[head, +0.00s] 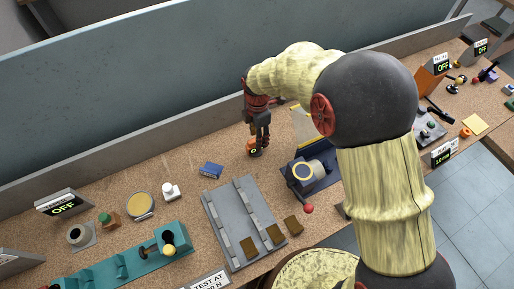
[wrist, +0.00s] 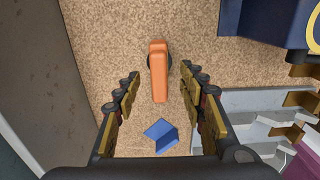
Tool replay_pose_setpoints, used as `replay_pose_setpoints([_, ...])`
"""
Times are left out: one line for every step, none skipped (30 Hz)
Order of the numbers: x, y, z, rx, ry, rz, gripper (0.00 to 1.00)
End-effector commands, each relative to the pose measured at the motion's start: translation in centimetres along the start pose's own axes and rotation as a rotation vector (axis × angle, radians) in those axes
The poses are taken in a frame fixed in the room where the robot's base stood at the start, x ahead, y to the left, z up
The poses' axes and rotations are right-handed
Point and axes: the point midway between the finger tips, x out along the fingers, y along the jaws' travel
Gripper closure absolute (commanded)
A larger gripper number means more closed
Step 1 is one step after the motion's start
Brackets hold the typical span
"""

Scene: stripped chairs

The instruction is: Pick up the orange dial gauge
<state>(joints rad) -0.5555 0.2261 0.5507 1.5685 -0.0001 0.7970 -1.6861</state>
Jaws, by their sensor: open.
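The orange dial gauge (wrist: 158,72) stands on the speckled bench top in the wrist view, its long orange body seen from above with a dark round part partly showing behind it. In the head view the gauge (head: 251,143) is partly hidden by my fingers. My gripper (head: 259,146) points down at it. In the wrist view my gripper (wrist: 160,84) is open, with one finger to the left and one to the right of the gauge and clear gaps on both sides. I cannot tell the exact height of the fingertips over the bench.
A blue block (wrist: 160,135) lies close by; it also shows in the head view (head: 211,170). A dark blue machine (head: 312,172) with a yellow ring stands to the right. A grey slotted plate (head: 245,220) lies in front. A grey back wall (head: 150,155) runs behind.

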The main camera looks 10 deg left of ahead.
Motion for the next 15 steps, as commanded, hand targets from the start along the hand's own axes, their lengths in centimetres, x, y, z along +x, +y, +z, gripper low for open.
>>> replay_pose_setpoints([0.7, -0.1, 0.0, 0.001, 0.0, -0.002, 0.59])
replay_pose_setpoints([1.0, 0.0, 0.0, 0.001, 0.0, -0.001, 0.59])
replay_pose_setpoints([1.3, 0.0, 0.0, 0.001, 0.0, 0.0, 0.59])
replay_pose_setpoints([1.4, 0.0, 0.0, 0.001, 0.0, 0.0, 0.59])
replay_pose_setpoints([1.6, 0.0, 0.0, 0.001, 0.0, 0.0, 0.59])
replay_pose_setpoints([1.9, 0.0, 0.0, 0.001, 0.0, 0.0, 0.59])
replay_pose_setpoints([2.1, 0.0, -0.1, 0.002, 0.0, -0.001, 0.59])
replay_pose_setpoints([2.5, 0.0, -0.1, 0.002, 0.0, -0.001, 0.59])
replay_pose_setpoints([3.1, 0.0, -0.1, 0.002, 0.0, -0.002, 0.59])
replay_pose_setpoints([3.5, 0.0, -0.1, 0.002, 0.0, -0.002, 0.59])
replay_pose_setpoints([4.0, 0.1, -0.2, 0.002, 0.0, -0.002, 0.59])
replay_pose_setpoints([4.6, 0.1, -0.2, 0.002, 0.0, -0.001, 0.59])
replay_pose_setpoints([5.1, 0.1, -0.2, 0.002, 0.0, -0.001, 0.59])
replay_pose_setpoints([5.5, 0.1, -0.2, 0.002, 0.0, -0.001, 0.59])
replay_pose_setpoints([5.9, 0.1, -0.2, 0.002, 0.0, -0.001, 0.59])
